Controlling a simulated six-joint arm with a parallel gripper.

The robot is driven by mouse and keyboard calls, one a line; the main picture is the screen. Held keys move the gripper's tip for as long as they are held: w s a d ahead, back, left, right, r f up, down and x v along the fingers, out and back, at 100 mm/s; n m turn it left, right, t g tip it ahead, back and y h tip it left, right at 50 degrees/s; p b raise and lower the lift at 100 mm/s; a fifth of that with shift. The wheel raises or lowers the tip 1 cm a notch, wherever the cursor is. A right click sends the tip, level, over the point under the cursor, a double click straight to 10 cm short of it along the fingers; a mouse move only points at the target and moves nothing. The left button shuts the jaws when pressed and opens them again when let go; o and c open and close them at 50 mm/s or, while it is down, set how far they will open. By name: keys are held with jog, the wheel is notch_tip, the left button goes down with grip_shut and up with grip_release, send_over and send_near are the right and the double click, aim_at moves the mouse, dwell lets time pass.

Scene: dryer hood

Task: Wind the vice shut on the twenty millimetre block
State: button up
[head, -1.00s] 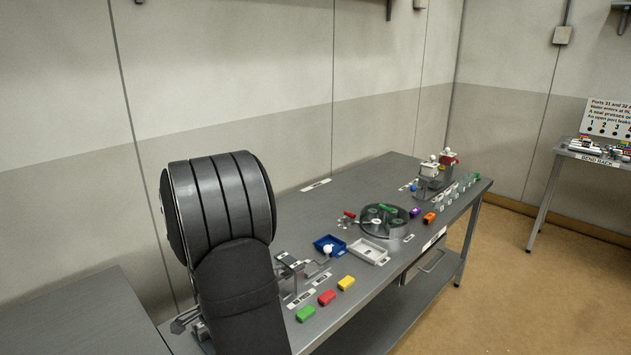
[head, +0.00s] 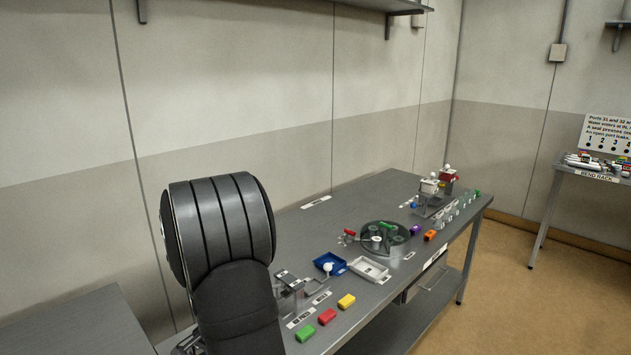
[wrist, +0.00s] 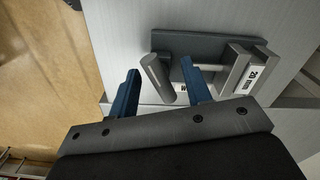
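In the wrist view, the vice (wrist: 213,44) is a dark grey base plate with light metal jaws at its right. A metal piece labelled 20 mm (wrist: 252,78) sits at the right end; I cannot tell how tightly it is held. A round grey handle (wrist: 158,78) stands up at the vice's left end, with a screw rod running right from it. My gripper (wrist: 160,68) is open, with one blue finger left of the handle and the other just right of it. Contact is not clear. In the head view my arm hides the gripper and vice.
A blue tray (head: 318,261), a white tray (head: 383,276) and a round turntable (head: 404,236) stand farther along. A second bench (head: 577,166) is at the right.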

jog(key=shift+r, duration=0.1)
jog(key=shift+r, duration=2.95)
notch_tip(320, 180, down, 6)
jog(key=shift+f, duration=0.15)
jog(key=shift+m, duration=0.5)
